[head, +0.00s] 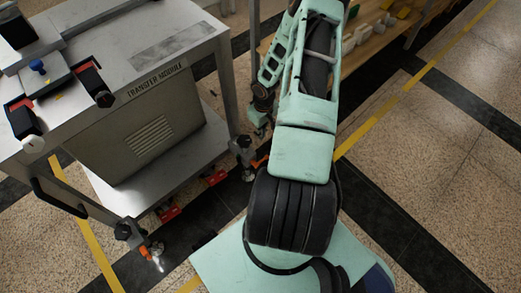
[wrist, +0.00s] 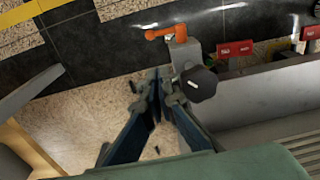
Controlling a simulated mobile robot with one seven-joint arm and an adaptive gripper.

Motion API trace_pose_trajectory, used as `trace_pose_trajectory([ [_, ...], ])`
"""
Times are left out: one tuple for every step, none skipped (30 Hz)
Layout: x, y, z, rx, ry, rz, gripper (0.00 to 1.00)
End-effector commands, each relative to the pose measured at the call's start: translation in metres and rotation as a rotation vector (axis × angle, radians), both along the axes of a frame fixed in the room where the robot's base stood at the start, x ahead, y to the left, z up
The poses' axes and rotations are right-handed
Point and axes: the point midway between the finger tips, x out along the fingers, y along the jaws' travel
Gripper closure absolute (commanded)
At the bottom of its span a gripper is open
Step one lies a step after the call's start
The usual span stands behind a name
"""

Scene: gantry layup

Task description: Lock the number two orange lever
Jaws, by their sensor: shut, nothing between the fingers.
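In the wrist view an orange lever (wrist: 166,33) tops a metal fitting with a black knob (wrist: 198,83) at the cart's corner. My gripper (wrist: 154,88) is shut and empty, its dark fingers together, left of the knob and below the lever in the picture. I cannot tell if they touch the fitting. In the head view my gripper (head: 261,122) hangs by the cart's right corner, and an orange lever (head: 260,161) shows partly behind my arm. Another orange lever (head: 154,251) is at the cart's front corner. No number is readable on either.
The grey transfer module cart (head: 165,50) fills the left, with red parts (head: 170,212) under its lower shelf. A wooden table (head: 375,42) holding small parts stands behind my arm. Speckled floor (head: 460,150) at right is clear.

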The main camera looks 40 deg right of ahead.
Motion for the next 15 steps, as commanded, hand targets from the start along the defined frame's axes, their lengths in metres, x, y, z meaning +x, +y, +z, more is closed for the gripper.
trace_pose_trajectory([
  [-0.0008,0.0010,-0.0011,0.006,-0.003,-0.001,1.00],
  [-0.0009,0.0013,-0.0016,0.009,-0.005,-0.001,1.00],
  [-0.0009,0.0015,-0.0020,0.010,-0.006,0.000,1.00],
  [-0.0009,0.0015,-0.0022,0.010,-0.006,0.000,1.00],
  [-0.0009,0.0015,-0.0022,0.009,-0.006,0.000,1.00],
  [-0.0008,0.0015,-0.0022,0.009,-0.006,0.000,1.00],
  [-0.0008,0.0015,-0.0021,0.009,-0.006,0.000,1.00],
  [-0.0007,0.0014,-0.0021,0.009,-0.005,0.000,1.00],
  [-0.0008,0.0012,-0.0021,0.008,-0.005,0.000,1.00],
  [-0.0008,0.0012,-0.0021,0.008,-0.005,0.000,1.00],
  [-0.0008,0.0012,-0.0024,0.008,-0.005,0.000,1.00],
  [-0.0009,0.0013,-0.0035,0.008,-0.004,-0.001,1.00],
  [-0.0008,0.0014,-0.0050,0.008,-0.004,-0.001,1.00],
  [-0.0008,0.0014,-0.0071,0.008,-0.004,-0.001,1.00],
  [-0.0007,0.0017,-0.0111,0.009,-0.004,-0.001,1.00],
])
